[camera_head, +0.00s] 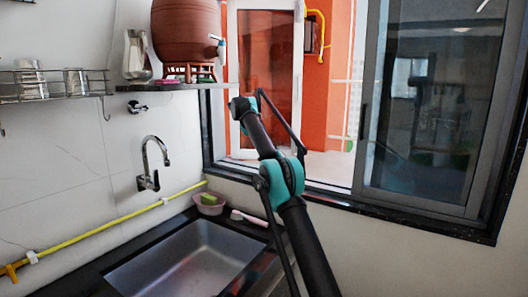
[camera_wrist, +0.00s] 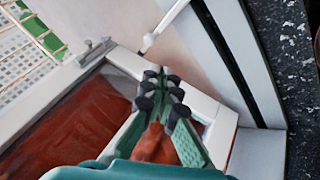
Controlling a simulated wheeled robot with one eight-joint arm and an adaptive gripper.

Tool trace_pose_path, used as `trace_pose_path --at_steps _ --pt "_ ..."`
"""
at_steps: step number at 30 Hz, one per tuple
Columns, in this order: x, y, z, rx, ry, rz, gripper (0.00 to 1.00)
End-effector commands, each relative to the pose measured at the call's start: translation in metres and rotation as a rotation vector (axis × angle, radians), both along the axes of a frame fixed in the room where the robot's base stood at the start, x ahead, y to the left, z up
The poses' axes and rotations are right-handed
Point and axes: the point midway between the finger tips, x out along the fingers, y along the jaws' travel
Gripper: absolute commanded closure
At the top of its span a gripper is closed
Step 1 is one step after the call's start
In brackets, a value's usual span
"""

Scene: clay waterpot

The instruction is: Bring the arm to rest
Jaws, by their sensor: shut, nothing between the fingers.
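My gripper (camera_wrist: 161,88) shows in the wrist view, its green fingers drawn together at their dark tips with nothing between them. In the head view my arm rises from the bottom right over the counter edge, and its far end is in front of the window opening. The gripper's fingers cannot be made out there. The brown clay waterpot (camera_head: 186,32) stands upright on a stand on the wall shelf, left of and above my arm's end, apart from it.
A glass jug (camera_head: 138,55) stands left of the pot on the shelf (camera_head: 170,87). A wire rack (camera_head: 60,94) holds metal cups. Below are a faucet (camera_head: 151,165), a sink (camera_head: 190,262), a pink bowl (camera_head: 207,208) and a brush (camera_head: 248,217). A sliding window pane (camera_head: 425,120) is at right.

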Motion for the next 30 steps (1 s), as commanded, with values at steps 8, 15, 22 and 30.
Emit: trace_pose_path --at_steps 8,15,22,30 --pt "-0.005 0.004 0.009 0.000 0.000 0.000 1.00" --pt "-0.005 0.003 0.009 0.000 0.001 0.000 1.00" --pt "-0.018 -0.011 0.008 0.028 0.016 -0.001 1.00" --pt "-0.074 -0.045 -0.010 0.101 0.051 0.001 1.00"
